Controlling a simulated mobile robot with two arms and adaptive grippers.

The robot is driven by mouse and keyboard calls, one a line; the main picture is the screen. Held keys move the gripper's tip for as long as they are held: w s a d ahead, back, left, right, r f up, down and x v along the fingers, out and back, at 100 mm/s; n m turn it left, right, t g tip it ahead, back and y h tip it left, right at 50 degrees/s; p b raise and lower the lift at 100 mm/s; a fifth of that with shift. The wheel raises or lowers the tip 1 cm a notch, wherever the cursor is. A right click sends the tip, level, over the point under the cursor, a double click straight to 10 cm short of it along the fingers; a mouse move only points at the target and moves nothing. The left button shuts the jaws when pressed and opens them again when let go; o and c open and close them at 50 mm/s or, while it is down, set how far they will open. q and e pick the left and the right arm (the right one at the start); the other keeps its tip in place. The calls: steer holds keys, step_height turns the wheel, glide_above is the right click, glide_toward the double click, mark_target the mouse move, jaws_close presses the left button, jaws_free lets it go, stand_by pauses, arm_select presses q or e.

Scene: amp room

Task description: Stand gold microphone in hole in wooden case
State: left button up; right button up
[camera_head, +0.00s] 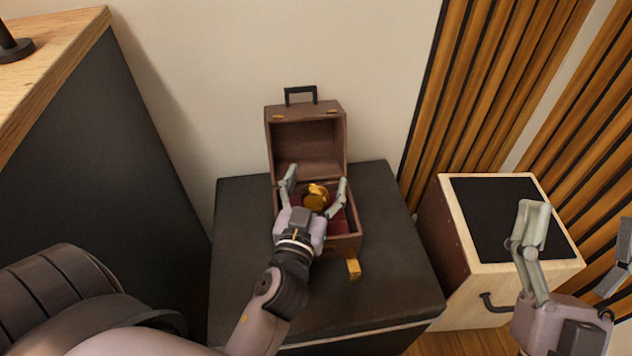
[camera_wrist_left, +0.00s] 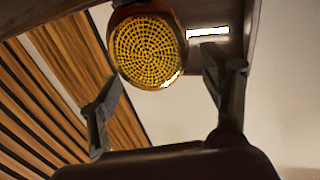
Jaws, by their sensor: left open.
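The gold microphone (camera_head: 316,197) shows in the head view between the spread fingers of my left gripper (camera_head: 315,188), at the wooden case. In the left wrist view its round mesh head (camera_wrist_left: 147,52) fills the space between and beyond the fingertips (camera_wrist_left: 168,85), with a gap on each side. The wooden case (camera_head: 306,137) stands with its lid raised and a dark red inside. My left gripper is open and hides part of the case, so the hole and the microphone's lower end are not visible. My right gripper (camera_head: 577,238) is open and empty at the lower right.
The case stands on a black cabinet (camera_head: 390,220), with a gold latch (camera_head: 353,268) hanging at its front. A wooden box with a black top (camera_head: 500,205) stands to the right. A wood-topped dark cabinet (camera_head: 90,140) rises at left. Slatted panels (camera_head: 490,80) line the wall.

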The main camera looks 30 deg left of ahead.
arm_select(q)
step_height(320, 180, up, 10)
stand_by(0.6)
